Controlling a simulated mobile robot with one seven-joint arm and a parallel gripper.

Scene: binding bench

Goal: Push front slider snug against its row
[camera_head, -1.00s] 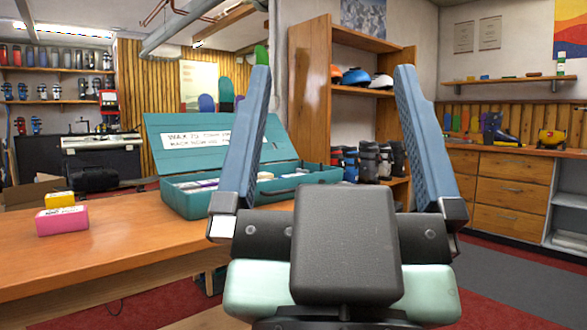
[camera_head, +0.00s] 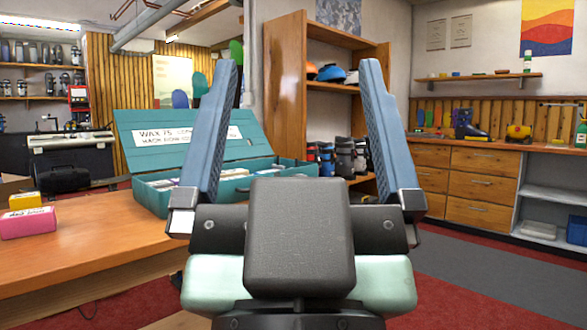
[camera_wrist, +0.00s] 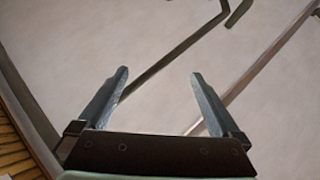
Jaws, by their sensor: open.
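My gripper (camera_head: 299,62) is raised in the head view with its fingers wide apart and nothing between them. It also shows in the wrist view (camera_wrist: 159,75), spread against a pale ceiling with pipes. A teal box (camera_head: 150,199) stands on the wooden bench (camera_head: 100,245) beyond my left finger. Its lid (camera_head: 150,121) is raised and bears a white label reading "WAX" and more. Light-coloured packets show low inside the box, partly hidden by my finger. I cannot make out a front slider or its row in either view. My gripper appears apart from the box.
A pink block (camera_head: 28,223) and a yellow block (camera_head: 25,200) sit at the bench's left. A tall wooden shelf (camera_head: 284,85) with helmets and boots stands behind. A drawer cabinet (camera_head: 470,185) is at the right, with open floor (camera_head: 470,270) before it.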

